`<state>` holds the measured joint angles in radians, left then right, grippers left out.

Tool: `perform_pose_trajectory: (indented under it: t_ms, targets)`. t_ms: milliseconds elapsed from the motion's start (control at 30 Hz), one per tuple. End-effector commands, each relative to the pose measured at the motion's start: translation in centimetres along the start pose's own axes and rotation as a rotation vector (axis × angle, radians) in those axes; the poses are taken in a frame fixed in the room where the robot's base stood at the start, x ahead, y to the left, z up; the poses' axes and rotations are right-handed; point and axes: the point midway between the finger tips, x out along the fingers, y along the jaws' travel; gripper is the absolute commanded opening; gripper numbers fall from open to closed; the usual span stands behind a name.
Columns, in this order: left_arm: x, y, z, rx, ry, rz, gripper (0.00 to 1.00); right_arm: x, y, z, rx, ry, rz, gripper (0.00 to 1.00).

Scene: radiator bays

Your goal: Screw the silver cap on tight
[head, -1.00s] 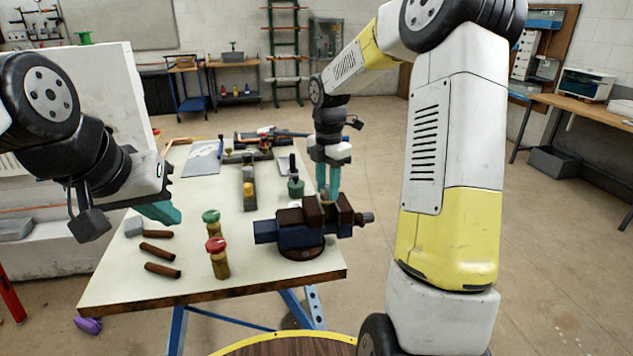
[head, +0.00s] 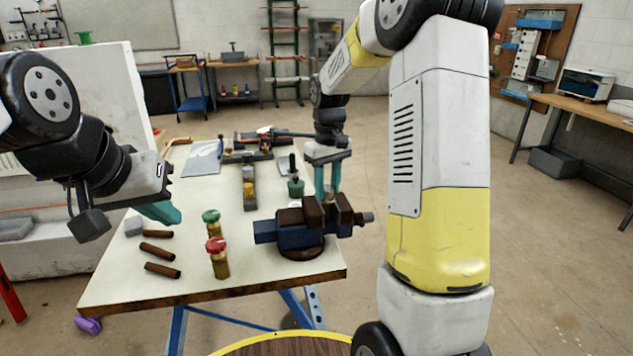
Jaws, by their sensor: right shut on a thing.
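My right gripper (head: 327,183) points straight down at the blue vise (head: 285,235), its teal fingers behind and between the brown jaw blocks (head: 312,211). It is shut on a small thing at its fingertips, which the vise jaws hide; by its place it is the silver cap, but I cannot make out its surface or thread. My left gripper (head: 162,212) hangs over the left edge of the table, away from the vise. It is seen side-on, so its opening does not show.
A red-topped brass valve (head: 217,258) and a green-topped one (head: 211,222) stand left of the vise. Several brown cylinders (head: 161,270) lie at the left of the table (head: 225,285). A green-based item (head: 295,187) and tools stand behind the vise.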

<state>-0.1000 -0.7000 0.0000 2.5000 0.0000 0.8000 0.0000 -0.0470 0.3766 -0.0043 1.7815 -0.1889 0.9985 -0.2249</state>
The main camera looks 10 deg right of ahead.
Motion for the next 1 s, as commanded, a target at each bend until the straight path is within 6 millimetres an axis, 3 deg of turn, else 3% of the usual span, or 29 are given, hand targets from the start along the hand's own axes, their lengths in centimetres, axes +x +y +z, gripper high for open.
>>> perform_pose_trajectory:
  t_ms: [300, 600, 633, 700, 1000]
  targets:
    - [0.00, 0.00, 0.00, 0.000, 0.000, 0.000, 0.00, 0.02, 0.01, -0.01, 0.480, 0.000, 0.001, 0.00]
    - [0.00, 0.00, 0.00, 0.000, 0.000, 0.000, 0.00, 0.03, 0.04, 0.00, 0.541, 0.000, 0.000, 0.00]
    - [0.00, 0.00, 0.00, 0.000, 0.000, 0.000, 0.00, 0.03, 0.04, 0.00, 0.540, 0.000, 0.000, 0.35]
    - [0.00, 0.00, 0.00, 0.000, 0.000, 0.000, 0.00, 0.03, 0.04, 0.00, 0.540, 0.000, 0.000, 0.47]
    - [0.00, 0.00, 0.00, 0.000, 0.000, 0.000, 0.00, 0.03, 0.02, 0.00, 0.530, 0.000, 0.000, 0.47]
